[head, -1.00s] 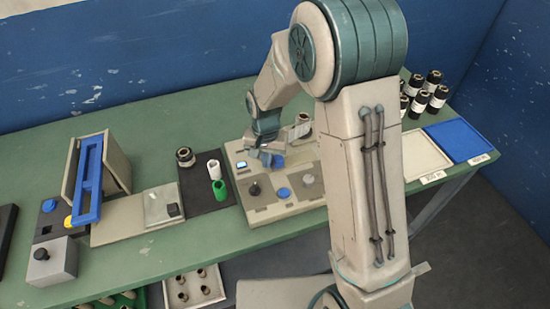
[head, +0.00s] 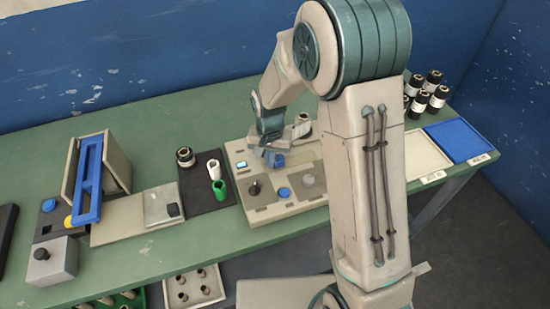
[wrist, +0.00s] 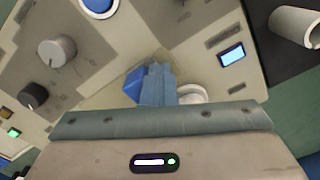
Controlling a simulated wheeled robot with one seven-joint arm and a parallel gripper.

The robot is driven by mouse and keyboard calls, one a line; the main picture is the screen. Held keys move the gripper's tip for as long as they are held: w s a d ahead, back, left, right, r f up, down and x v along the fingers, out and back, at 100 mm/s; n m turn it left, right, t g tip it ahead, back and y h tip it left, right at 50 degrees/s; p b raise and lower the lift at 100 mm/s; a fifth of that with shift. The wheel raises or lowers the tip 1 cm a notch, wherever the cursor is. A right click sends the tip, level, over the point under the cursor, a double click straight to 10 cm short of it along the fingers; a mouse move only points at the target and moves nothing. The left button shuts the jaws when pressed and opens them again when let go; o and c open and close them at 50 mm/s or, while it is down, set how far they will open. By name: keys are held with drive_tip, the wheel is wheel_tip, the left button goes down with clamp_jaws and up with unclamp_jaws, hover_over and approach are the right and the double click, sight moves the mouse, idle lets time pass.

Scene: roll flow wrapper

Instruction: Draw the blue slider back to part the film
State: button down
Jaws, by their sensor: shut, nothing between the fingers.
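The blue slider (head: 278,161) is a small blue block on the beige control panel (head: 262,211), partly covered by my gripper in the head view. In the wrist view the blue slider (wrist: 133,82) shows just left of my fingers. My gripper (head: 268,155) is low over the back part of the panel. In the wrist view my gripper (wrist: 158,72) has its fingers together and empty, beside the slider. I cannot tell whether they touch it. I cannot make out the film near the slider.
The panel also carries a blue button (head: 283,193), a black knob (head: 254,189), a grey knob (head: 308,180) and a small lit screen (wrist: 232,55). A whitish round part (wrist: 190,93) sits right of my fingers. White and green tubes stand on a black mat (head: 203,198) to the left.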

approach(296, 162)
drive_tip(key=shift+w+d+f, duration=0.1)
drive_tip(key=shift+d+f, duration=0.1)
drive_tip(key=shift+f, duration=0.65)
drive_tip(key=shift+w+d+f, duration=0.1)
drive_tip(key=shift+d+f, duration=0.1)
drive_tip(key=shift+f, duration=0.7)
drive_tip(key=shift+d+f, duration=0.2)
drive_tip(key=shift+f, duration=0.65)
drive_tip(key=shift+s+a, duration=0.15)
drive_tip(key=shift+a, duration=0.45)
wheel_tip(296, 162, up, 8)
drive_tip(key=p, duration=0.4)
drive_tip(key=shift+p, duration=0.4)
drive_tip(key=s+d+r+n+t, duration=0.1)
drive_tip(key=s+d+r, duration=0.1)
drive_tip(key=s+r, duration=0.5)
drive_tip(key=s+d+r+n+t, duration=0.1)
drive_tip(key=s+d+r+t, duration=0.1)
drive_tip(key=s+r, duration=0.6)
drive_tip(key=s+d, duration=0.1)
drive_tip(key=s, duration=0.6)
drive_tip(key=shift+r+n, duration=0.25)
drive_tip(key=shift+n, duration=0.15)
